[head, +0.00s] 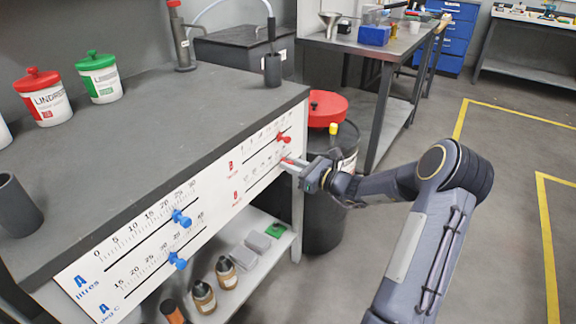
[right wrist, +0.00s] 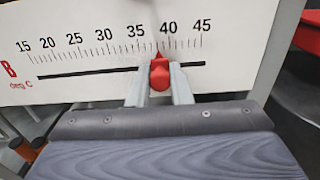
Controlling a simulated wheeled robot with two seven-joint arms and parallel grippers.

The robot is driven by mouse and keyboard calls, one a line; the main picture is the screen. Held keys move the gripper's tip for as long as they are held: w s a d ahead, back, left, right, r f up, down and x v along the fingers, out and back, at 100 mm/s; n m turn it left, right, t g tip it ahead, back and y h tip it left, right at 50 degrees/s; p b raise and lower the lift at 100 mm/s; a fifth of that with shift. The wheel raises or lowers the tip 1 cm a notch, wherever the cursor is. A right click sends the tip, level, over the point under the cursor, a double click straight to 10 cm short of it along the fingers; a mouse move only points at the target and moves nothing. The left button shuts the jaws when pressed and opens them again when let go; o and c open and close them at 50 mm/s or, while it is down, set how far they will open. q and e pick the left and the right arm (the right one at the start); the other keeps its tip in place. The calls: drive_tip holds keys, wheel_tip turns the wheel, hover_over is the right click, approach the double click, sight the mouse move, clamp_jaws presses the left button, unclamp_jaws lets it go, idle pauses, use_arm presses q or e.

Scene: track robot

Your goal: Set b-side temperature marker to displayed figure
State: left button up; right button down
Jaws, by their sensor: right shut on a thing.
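The b-side temperature marker (right wrist: 159,74) is a red slider on the slot under the "B deg C" scale (right wrist: 120,45), which runs from 15 to 45. Its tip points between 35 and 40, at about 38. My right gripper (right wrist: 159,88) is shut on it, one finger on each side. In the head view my right gripper (head: 296,164) reaches the right end of the white scale panel (head: 215,205) and partly hides the red marker (head: 287,160). I see no readable display of a figure. My left gripper is not in view.
Another red slider (head: 283,138) sits just above on the upper B scale. Two blue sliders (head: 181,218) (head: 177,260) sit on the A scales. Floor to the right is clear.

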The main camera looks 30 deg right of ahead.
drive_tip(key=c, duration=1.3)
unclamp_jaws()
drive_tip(key=p+v, duration=0.1)
drive_tip(key=v, duration=0.7)
drive_tip(key=shift+p, duration=0.35)
